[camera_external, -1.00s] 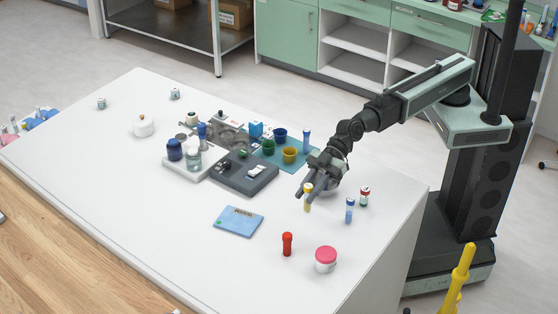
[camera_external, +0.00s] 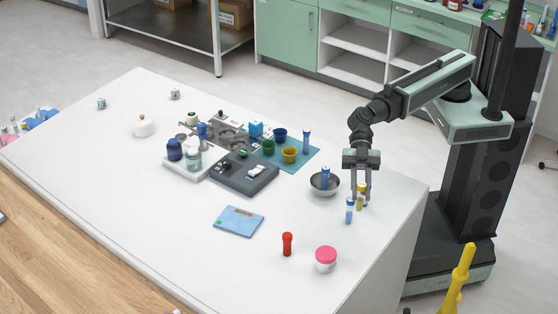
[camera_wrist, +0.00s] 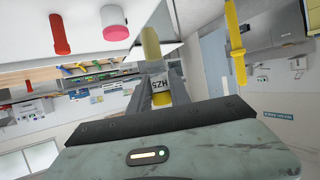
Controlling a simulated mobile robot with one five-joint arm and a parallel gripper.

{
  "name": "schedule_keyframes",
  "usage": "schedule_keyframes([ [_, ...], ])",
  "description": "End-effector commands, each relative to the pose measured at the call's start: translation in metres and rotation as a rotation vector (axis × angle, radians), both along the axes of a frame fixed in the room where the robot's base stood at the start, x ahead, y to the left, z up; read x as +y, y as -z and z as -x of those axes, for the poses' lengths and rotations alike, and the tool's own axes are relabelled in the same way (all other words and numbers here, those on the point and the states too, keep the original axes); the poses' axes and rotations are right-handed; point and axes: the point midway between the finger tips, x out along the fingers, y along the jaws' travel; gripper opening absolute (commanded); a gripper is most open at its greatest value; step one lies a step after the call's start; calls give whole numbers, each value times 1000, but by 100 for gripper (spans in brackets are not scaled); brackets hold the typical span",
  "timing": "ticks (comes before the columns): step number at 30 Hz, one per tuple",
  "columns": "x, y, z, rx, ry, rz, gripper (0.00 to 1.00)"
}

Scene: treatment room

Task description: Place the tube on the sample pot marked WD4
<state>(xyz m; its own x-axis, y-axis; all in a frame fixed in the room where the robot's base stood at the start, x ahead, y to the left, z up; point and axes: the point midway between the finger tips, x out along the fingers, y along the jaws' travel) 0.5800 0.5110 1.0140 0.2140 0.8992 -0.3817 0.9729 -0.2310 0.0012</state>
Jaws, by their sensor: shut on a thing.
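My gripper (camera_external: 361,188) is shut on a yellow tube with a white label band (camera_external: 360,201), held upright near the table's right side. In the wrist view the tube (camera_wrist: 152,45) stands between the fingers, and its label shows upside-down black lettering that seems to read HZ5. A blue-capped tube (camera_external: 350,212) stands just in front and to the left of it. A small pot with a red top, seen there earlier, is hidden behind the gripper and tube. I cannot read WD4 on any pot. A pot with a pink lid (camera_external: 326,259) stands at the front right.
A metal bowl (camera_external: 324,189) with a blue tube (camera_external: 325,176) in it is left of my gripper. Cups stand on a teal mat (camera_external: 300,160). The left foreground tabletop is clear.

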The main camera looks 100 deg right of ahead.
Motion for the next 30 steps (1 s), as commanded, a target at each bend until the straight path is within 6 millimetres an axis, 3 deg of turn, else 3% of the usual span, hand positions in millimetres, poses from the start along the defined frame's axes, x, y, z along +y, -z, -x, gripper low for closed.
schedule_keyframes([
  [9, 65, 11, -75, 1, 1, 0, 0],
  [13, 86, 14, -99, 1, 1, 0, 0],
  [25, 105, 16, -120, 0, 2, 0, 0],
  [30, 102, 53, -117, 0, 2, 1, 0],
])
